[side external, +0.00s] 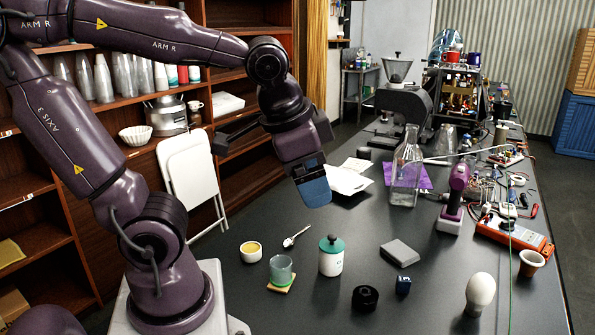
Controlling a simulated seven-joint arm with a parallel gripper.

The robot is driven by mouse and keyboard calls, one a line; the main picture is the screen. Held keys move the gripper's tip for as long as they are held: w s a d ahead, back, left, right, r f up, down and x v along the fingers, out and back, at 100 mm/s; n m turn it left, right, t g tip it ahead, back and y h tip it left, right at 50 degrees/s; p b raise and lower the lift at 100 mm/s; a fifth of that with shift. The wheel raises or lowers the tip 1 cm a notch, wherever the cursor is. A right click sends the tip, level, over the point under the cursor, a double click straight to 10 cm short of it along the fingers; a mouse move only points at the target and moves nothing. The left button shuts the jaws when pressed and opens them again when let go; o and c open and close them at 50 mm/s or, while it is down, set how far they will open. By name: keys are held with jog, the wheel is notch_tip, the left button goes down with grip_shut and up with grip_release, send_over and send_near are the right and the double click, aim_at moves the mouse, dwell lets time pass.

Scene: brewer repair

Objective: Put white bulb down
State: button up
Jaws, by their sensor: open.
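The white bulb (480,292) stands upright on the dark table near the front right, with its round end up. Nothing is touching it. My gripper (314,198) hangs in the air above the middle left of the table, well to the left of the bulb and farther back. It is open and appears empty. Its blue tip is seen nearly side-on, so the gap between the fingers is hidden.
A green-lidded jar (331,256), a glass cup (281,270) and a yellow-filled bowl (251,250) stand left. A purple drill (455,195) and glass bottle (407,170) stand behind.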

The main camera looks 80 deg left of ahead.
jog(key=shift+s+d+r+n+t+h, duration=0.35)
jog(key=shift+s+d, duration=0.1)
jog(key=shift+s, duration=0.1)
jog(key=shift+s+d+r+n+t+h, duration=0.25)
jog(key=shift+s+d+n+t+h, duration=0.15)
jog(key=shift+s, duration=0.15)
dwell(0.6)
